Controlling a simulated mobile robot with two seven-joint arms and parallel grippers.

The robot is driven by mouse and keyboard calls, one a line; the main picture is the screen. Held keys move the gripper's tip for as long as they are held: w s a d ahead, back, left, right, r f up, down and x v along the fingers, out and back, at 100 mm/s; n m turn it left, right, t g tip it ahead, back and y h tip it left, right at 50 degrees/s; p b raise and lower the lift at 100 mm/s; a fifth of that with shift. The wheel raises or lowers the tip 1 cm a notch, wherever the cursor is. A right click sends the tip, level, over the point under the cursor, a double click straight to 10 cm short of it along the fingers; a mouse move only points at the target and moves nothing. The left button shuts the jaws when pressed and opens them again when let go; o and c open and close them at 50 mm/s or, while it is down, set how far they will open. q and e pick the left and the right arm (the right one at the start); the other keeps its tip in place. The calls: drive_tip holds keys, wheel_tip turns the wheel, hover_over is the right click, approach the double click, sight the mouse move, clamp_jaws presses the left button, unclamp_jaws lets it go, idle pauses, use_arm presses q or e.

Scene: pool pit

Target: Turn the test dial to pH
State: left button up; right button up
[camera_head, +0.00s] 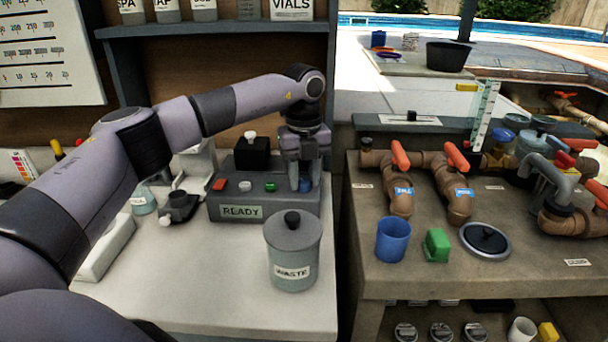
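A grey tester box (230,211) with a "READY" label stands on the white bench. Its top carries a red button (219,184), a white one (244,186), a green one (270,186) and a blue piece (306,185) at the right end. A black block with a white knob (251,137) rises at its back. I cannot tell which part is the test dial. My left gripper (301,184) points down over the box's right end, its fingertips right at the blue piece. Whether it touches or grips it is unclear. My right gripper is out of view.
A grey lidded "WASTE" jar (292,262) stands just in front of the box. A dark small holder (180,206) and a bottle (143,200) are at its left. A shelf (215,28) hangs above. Pipes with orange handles (400,155) fill the right counter.

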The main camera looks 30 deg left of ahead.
use_arm(q)
drive_tip(key=c, duration=0.4)
drive_tip(key=shift+r, duration=0.1)
drive_tip(key=m+p, duration=0.2)
drive_tip(key=m, duration=0.1)
drive_tip(key=shift+r+m, duration=0.1)
drive_tip(key=shift+m, duration=0.2)
drive_tip(key=m+p, duration=0.1)
drive_tip(key=m, duration=0.2)
drive_tip(key=shift+m, duration=0.3)
drive_tip(key=m+p, duration=0.1)
drive_tip(key=m, duration=0.3)
drive_tip(key=shift+w+m, duration=0.1)
drive_tip(key=shift+m, duration=0.2)
drive_tip(key=shift+m+p, duration=0.35)
drive_tip(key=shift+m, duration=1.65)
